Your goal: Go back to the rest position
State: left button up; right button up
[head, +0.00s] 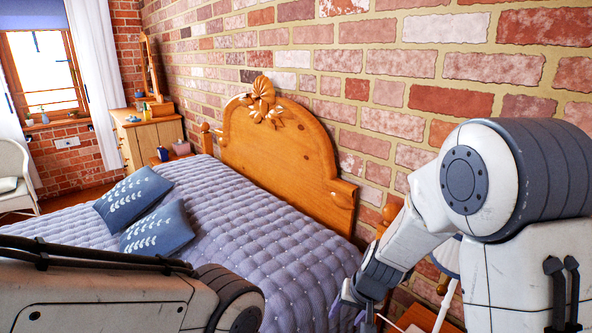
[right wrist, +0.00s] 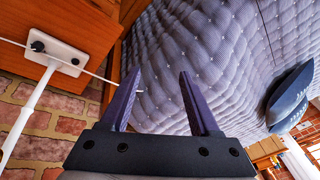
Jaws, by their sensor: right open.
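My right gripper (head: 362,304) is low beside the near edge of the bed (head: 262,222) in the head view. In the right wrist view its two dark fingers stand apart, and the gripper (right wrist: 158,74) is open with nothing between them. The quilted bed cover (right wrist: 225,60) shows beyond the fingers. My left arm crosses the lower left of the head view, and its gripper is not in view.
A white lamp (head: 447,302) stands by my right arm on a wooden nightstand (head: 416,318). The headboard (head: 290,165) is against the brick wall. Two blue pillows (head: 158,230) lie on the bed. A dresser (head: 148,138) and a white chair (head: 14,178) are farther back.

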jog(key=s+a+r+n+g+y, duration=0.1)
jog(key=s+a+r+n+g, duration=0.1)
jog(key=s+a+r+n, duration=0.5)
jog(key=s+r+n+g+h, duration=0.1)
jog(key=s+r+n, duration=0.2)
jog(key=s, duration=1.4)
jog(key=shift+s+r+h, duration=0.35)
jog(key=shift+r+h, duration=0.05)
